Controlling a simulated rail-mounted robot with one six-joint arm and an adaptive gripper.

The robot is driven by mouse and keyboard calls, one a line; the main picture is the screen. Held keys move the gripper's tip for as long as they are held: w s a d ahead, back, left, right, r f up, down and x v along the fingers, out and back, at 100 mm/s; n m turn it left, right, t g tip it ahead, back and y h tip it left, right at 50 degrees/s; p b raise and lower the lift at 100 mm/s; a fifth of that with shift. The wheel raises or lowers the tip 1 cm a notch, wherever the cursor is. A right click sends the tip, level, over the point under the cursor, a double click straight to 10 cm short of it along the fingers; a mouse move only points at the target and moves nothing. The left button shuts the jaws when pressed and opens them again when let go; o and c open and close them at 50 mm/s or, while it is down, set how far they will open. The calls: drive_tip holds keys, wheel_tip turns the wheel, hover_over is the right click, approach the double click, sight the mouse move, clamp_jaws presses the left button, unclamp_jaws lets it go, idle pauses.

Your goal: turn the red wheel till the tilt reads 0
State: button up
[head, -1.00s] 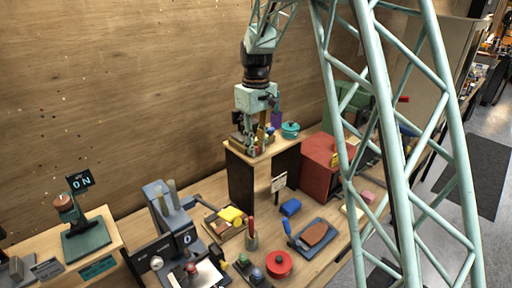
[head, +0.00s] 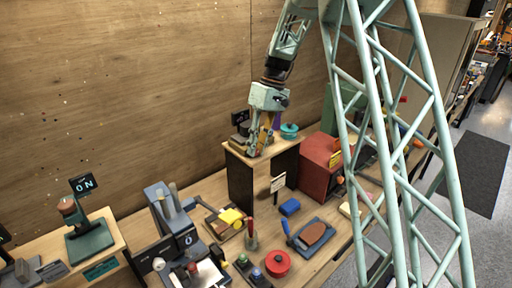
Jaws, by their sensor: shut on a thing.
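My gripper (head: 257,146) is low over the wooden raised shelf (head: 236,151) at the back, with its fingers pointing down. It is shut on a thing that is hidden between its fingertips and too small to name. A small dark display (head: 240,117) with faint reddish marks stands just left of it; I cannot read it. I cannot make out a red wheel at the fingertips. A red round thing (head: 278,263) lies on the front of the bench, well apart from the gripper. A grey device (head: 187,241) at the front left shows 0.
A teal pot (head: 290,131) and a purple thing (head: 276,121) are close to the right of my gripper. A red box (head: 318,168) stands right of the shelf.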

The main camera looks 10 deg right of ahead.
drive_tip(key=o, duration=0.9)
drive_tip(key=shift+c, duration=0.2)
drive_tip(key=shift+a+t+h+b, duration=0.1)
drive_tip(key=shift+t+h+b, duration=0.2)
drive_tip(key=shift+h+b, duration=0.1)
drive_tip(key=shift+s+a+t+h+b, duration=0.15)
drive_tip(key=shift+t+h+b, duration=0.25)
drive_tip(key=shift+h+b, duration=0.35)
drive_tip(key=shift+h, duration=0.25)
